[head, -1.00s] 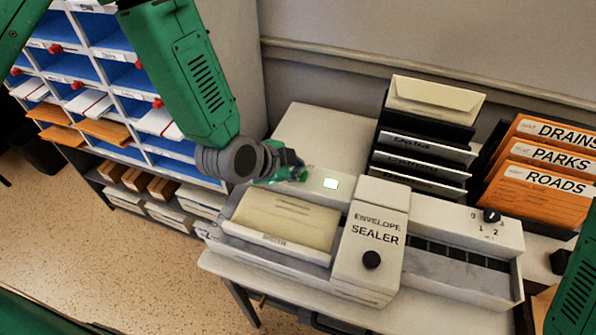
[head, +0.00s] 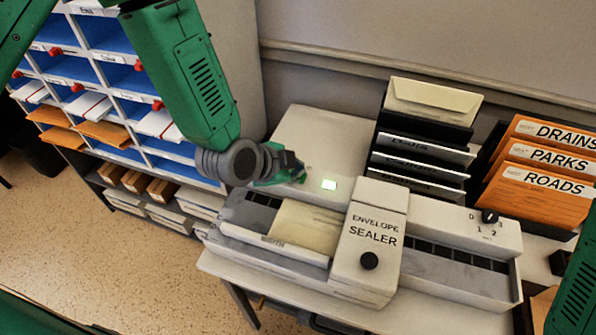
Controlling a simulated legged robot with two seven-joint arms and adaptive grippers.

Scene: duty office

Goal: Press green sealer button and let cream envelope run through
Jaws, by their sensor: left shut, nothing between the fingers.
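The envelope sealer (head: 373,225) stands on the table, its label facing me.
A black rack (head: 415,160) holds cream envelopes behind the sealer. Orange folders (head: 545,180) marked DRAINS, PARKS and ROADS stand at the right. Blue pigeonholes (head: 115,75) are at the left. The sealer's right channel (head: 450,276) is empty. A black knob (head: 369,261) is on the head's front.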

